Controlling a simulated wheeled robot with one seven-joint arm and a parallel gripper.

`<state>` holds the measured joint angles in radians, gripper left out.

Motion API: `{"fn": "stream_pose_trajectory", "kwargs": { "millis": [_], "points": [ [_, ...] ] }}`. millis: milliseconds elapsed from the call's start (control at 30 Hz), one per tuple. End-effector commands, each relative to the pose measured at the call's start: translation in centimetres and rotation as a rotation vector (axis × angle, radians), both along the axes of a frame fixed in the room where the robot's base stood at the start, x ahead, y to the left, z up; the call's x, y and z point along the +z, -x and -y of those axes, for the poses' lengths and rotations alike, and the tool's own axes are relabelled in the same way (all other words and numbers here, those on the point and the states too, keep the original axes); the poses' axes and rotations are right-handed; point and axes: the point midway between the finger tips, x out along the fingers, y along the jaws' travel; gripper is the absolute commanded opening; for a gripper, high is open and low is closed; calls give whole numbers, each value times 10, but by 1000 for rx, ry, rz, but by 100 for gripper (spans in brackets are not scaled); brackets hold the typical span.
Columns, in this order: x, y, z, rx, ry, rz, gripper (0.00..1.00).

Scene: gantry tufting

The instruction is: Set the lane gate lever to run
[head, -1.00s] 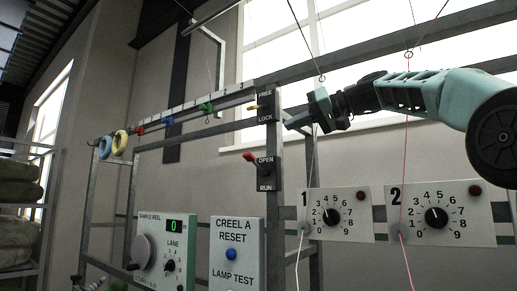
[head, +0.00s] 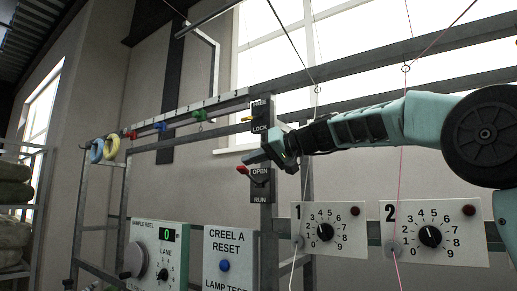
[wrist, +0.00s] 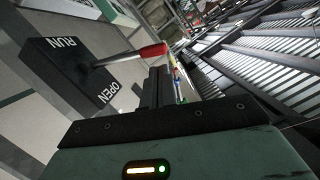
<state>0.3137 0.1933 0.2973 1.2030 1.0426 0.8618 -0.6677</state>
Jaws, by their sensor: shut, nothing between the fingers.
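The lane gate lever (head: 243,170) has a red tip and sticks out to the left from a black plate (head: 262,186) marked OPEN above and RUN below. Its tip sits level with the OPEN word. In the wrist view the red-tipped lever (wrist: 150,51) stands out from its plate (wrist: 70,72). My gripper (head: 249,157) is just above the lever, fingers shut and empty. In the wrist view the shut fingers (wrist: 158,88) are beside the red tip; I cannot tell whether they touch it.
A FREE/LOCK plate (head: 261,115) with a yellow lever (head: 248,119) is just above my gripper on the same post. Dial panels (head: 334,229) and thin yarns are to the right. The CREEL A RESET box (head: 230,258) stands below. Colored hooks line the rail at left.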

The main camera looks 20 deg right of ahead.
Motion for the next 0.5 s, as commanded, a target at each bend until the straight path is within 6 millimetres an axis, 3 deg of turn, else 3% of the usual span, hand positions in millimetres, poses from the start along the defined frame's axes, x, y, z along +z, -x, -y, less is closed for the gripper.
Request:
{"fn": "stream_pose_trajectory", "kwargs": {
  "millis": [500],
  "points": [
    [-7,2,-2,-1,1,1,0]
  ]
}}
